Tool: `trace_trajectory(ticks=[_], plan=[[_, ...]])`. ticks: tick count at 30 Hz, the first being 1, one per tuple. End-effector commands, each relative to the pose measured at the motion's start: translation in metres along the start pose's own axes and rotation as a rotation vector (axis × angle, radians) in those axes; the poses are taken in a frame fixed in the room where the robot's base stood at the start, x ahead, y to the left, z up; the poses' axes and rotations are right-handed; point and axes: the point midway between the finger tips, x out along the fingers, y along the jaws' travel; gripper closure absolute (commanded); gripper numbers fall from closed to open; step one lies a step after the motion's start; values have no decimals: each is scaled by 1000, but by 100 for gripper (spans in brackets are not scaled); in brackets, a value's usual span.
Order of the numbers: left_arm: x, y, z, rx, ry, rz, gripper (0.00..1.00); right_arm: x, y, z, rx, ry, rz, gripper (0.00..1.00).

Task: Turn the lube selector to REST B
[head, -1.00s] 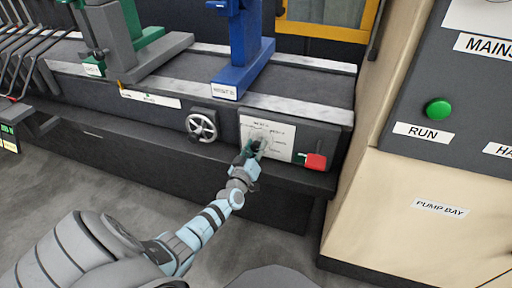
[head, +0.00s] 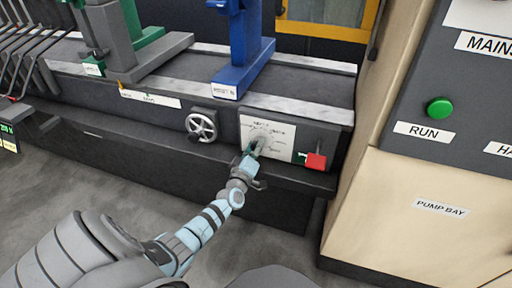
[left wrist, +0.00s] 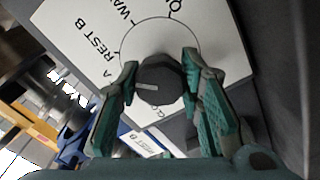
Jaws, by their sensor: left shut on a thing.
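The lube selector is a dark faceted knob (left wrist: 165,73) with a pale pointer line, on a white dial plate (head: 284,134). In the left wrist view the pointer line lies toward the left. The words REST B (left wrist: 88,48) stand up and left of the knob, and other labels are partly cut off or hidden. My left gripper (head: 254,149) reaches the plate from below. In the left wrist view its two green fingers (left wrist: 160,72) stand on either side of the knob, shut on it. My right gripper is not in view.
A blue stand (head: 242,66) rises above. The beige pump bay cabinet (head: 410,215) with a green RUN button (head: 439,108) bounds the right side.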

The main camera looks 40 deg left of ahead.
Motion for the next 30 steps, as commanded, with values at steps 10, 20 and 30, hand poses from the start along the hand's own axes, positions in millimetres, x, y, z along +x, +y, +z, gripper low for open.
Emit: trace_trajectory(ticks=[10,20,30], plan=[[-1,-2,1,1,-3,-4,49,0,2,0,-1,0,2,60],[-2,-1,0,2,-1,-2,46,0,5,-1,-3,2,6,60],[-75,-2,1,2,-6,-4,46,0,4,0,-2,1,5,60]])
